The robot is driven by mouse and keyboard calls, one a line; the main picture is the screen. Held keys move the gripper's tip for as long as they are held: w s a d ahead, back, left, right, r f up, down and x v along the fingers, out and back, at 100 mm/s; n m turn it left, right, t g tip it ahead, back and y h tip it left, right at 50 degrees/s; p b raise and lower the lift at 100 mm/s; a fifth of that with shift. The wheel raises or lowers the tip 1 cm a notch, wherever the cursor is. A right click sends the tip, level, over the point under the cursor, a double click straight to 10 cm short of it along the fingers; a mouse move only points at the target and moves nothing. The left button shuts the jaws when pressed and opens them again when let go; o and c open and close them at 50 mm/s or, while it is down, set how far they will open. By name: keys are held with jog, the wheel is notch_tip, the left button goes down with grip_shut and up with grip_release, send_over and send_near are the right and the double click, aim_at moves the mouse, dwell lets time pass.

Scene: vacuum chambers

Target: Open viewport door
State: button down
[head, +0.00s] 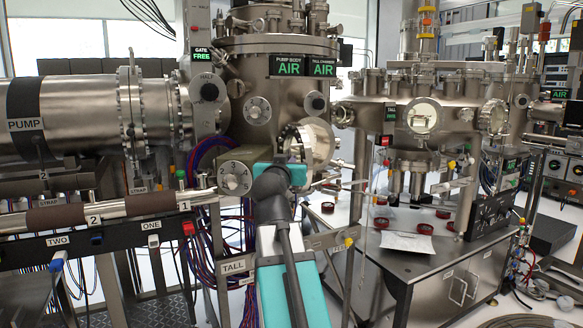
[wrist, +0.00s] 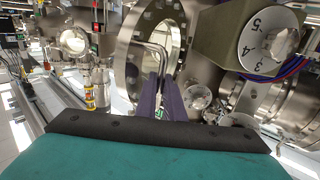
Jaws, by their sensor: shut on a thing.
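The viewport door (head: 319,142) is a round, bolted steel flange with a glass pane on the front of the tall chamber, just beyond my wrist. In the wrist view the door (wrist: 131,62) fills the upper middle, seen at a slant. A bent metal rod handle (wrist: 157,48) stands in front of its glass. My gripper (wrist: 158,84) has its two dark purple fingers close together at the lower end of the handle, shut on it. In the head view my wrist hides the fingers. I cannot tell whether the door stands apart from its seat.
A box with a numbered dial (head: 235,178) sits close left of my wrist; it also shows in the wrist view (wrist: 268,45). The PUMP cylinder (head: 75,118) lies at left. A bench (head: 395,262) with red rings and paper stands at right.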

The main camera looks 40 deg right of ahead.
jog(key=shift+w+a+r, duration=0.2)
jog(key=shift+w+r, duration=0.05)
jog(key=shift+w, duration=0.05)
dwell(0.4)
jog(key=c, duration=1.9)
grip_release()
jog(key=shift+w+d+f, duration=0.15)
jog(key=shift+d+f, duration=0.05)
jog(key=shift+o, duration=0.2)
jog(key=shift+a, duration=0.1)
jog(key=b+v, duration=0.7)
jog(key=v, duration=0.7)
jog(key=shift+b, duration=0.3)
jog(key=shift+w, duration=0.1)
